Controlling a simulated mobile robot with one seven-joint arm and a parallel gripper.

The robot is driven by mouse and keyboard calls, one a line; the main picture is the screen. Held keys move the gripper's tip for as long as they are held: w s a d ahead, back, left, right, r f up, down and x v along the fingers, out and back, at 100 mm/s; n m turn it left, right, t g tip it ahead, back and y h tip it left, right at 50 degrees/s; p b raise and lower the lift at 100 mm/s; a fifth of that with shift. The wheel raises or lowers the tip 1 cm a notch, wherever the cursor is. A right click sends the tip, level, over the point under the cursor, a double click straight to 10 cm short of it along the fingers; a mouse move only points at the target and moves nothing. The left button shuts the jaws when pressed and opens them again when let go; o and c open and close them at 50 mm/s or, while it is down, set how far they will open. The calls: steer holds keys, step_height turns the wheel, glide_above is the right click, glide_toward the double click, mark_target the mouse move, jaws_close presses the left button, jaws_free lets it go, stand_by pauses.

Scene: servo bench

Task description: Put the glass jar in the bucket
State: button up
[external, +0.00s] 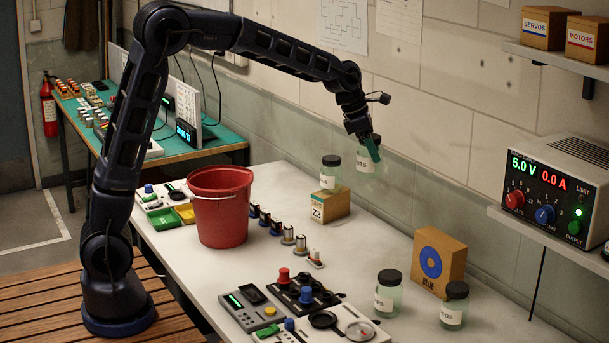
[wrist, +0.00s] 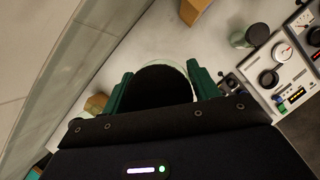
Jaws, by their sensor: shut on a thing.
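My gripper (external: 372,150) is shut on a glass jar (external: 366,163) with a dark lid and white label, held in the air above the back of the bench. In the wrist view, the green fingers of my gripper (wrist: 164,90) clasp both sides of the jar's black lid (wrist: 163,86); the lid hides most of the glass. The red bucket (external: 221,215) stands upright on the white bench to the left, apart from the held jar. Other similar jars stand on a small box (external: 331,173) and at the front right (external: 388,293), (external: 454,305).
The Z3 box (external: 326,206) stands near the wall, below left of my gripper. A row of small servos (external: 288,235) lies right of the bucket. Control panels (external: 300,290) fill the front. A power supply (external: 548,190) sits on a shelf.

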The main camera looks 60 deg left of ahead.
steer(key=s+a, duration=0.6)
steer(key=a, duration=0.5)
steer(key=s+a, duration=0.6)
steer(key=a, duration=0.4)
steer(key=s+a, duration=1.2)
steer(key=s, duration=0.4)
steer(key=shift+m, duration=0.5)
steer(key=shift+s+a+f, duration=0.1)
steer(key=shift+s+f, duration=0.1)
steer(key=shift+f, duration=6.15)
steer(key=shift+s+f, duration=0.15)
steer(key=shift+f, duration=6.15)
steer(key=shift+f, duration=0.15)
steer(key=o, duration=1.1)
steer(key=shift+c, duration=0.2)
